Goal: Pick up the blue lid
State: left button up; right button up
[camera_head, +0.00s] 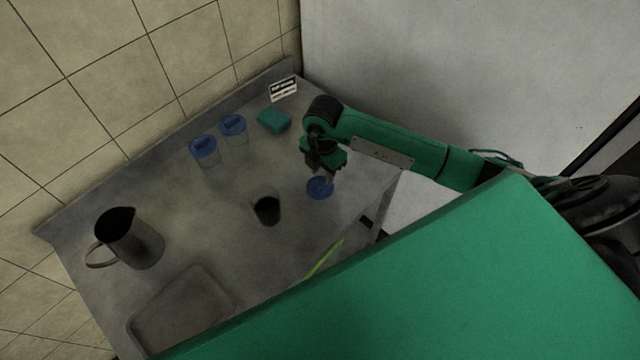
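A round blue lid (319,189) lies on the grey metal table near its right edge. My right gripper (327,179) points down just above the lid, and its fingers partly overlap the lid in the picture. I cannot tell whether the fingers touch the lid, or whether they are open or shut. My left gripper is not in view.
Two clear jars with blue lids, a left one (205,150) and a right one (234,129), stand at the back.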

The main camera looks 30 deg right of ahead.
aim_at(320, 183)
jog(key=f, duration=0.1)
jog(key=f+p, duration=0.1)
jog(key=f, duration=0.1)
jog(key=shift+w+a+f+p, duration=0.1)
jog(key=shift+a+f+p, duration=0.15)
jog(key=shift+p, duration=0.1)
jog(key=shift+f, duration=0.5)
grip_shut()
